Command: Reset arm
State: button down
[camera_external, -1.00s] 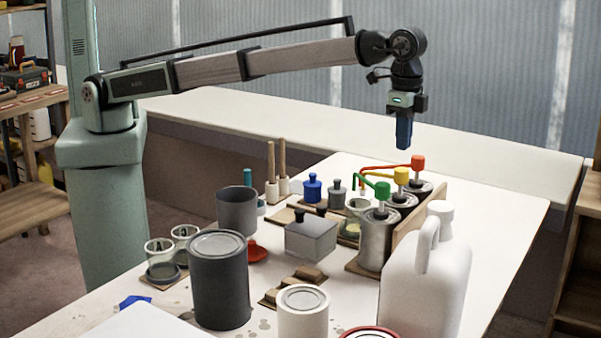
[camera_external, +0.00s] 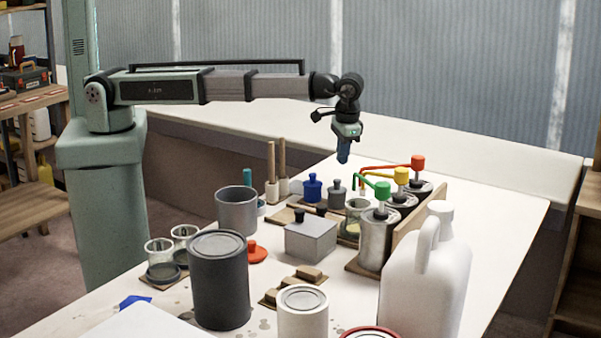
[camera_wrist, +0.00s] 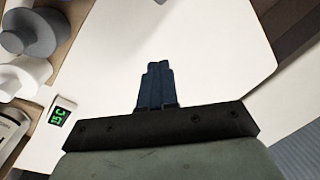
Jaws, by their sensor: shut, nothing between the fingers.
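My gripper (camera_external: 343,157) hangs above the far part of the white table, pointing down, with its blue fingers together and empty. In the camera_external view it is above and behind the blue (camera_external: 312,188) and grey (camera_external: 337,192) lidded jars, left of the pump canisters. In the wrist view the shut blue fingers (camera_wrist: 155,72) are over bare white table. Nothing is between them.
Pump canisters with red (camera_external: 418,163), yellow (camera_external: 401,176) and green (camera_external: 382,190) heads stand right of my gripper. A white jug (camera_external: 425,285), a dark can (camera_external: 219,285) and a grey box (camera_external: 311,238) stand nearer. The table's far right is clear.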

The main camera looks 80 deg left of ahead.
jog(key=s+a+f+n, duration=0.2)
jog(key=s+a+f, duration=0.2)
jog(key=a, duration=0.3)
jog(key=s+a+f+n+g, duration=0.1)
jog(key=s+a+f+n, duration=0.1)
jog(key=s+a+f, duration=0.4)
jog(key=s+a+f+n, duration=0.2)
jog(key=s+a, duration=0.1)
jog(key=a, duration=0.6)
jog(key=s+a+f+m+g, duration=0.2)
jog(key=s+a+f, duration=0.1)
jog(key=s+f, duration=0.5)
jog(key=s+a+f+m+g, duration=0.1)
jog(key=s+a+f+m, duration=0.15)
jog(key=s+f, duration=0.55)
jog(key=s+a+f+m+g+h, duration=0.1)
jog(key=s+a+f, duration=0.1)
jog(key=s+f, duration=0.4)
jog(key=s+a+f+m+g, duration=0.1)
jog(key=s+a+f+m, duration=0.1)
jog(key=s+f, duration=0.5)
jog(key=s, duration=0.5)
jog(key=shift+s+a+h, duration=0.15)
jog(key=shift+a+h, duration=0.05)
jog(key=shift+h, duration=0.2)
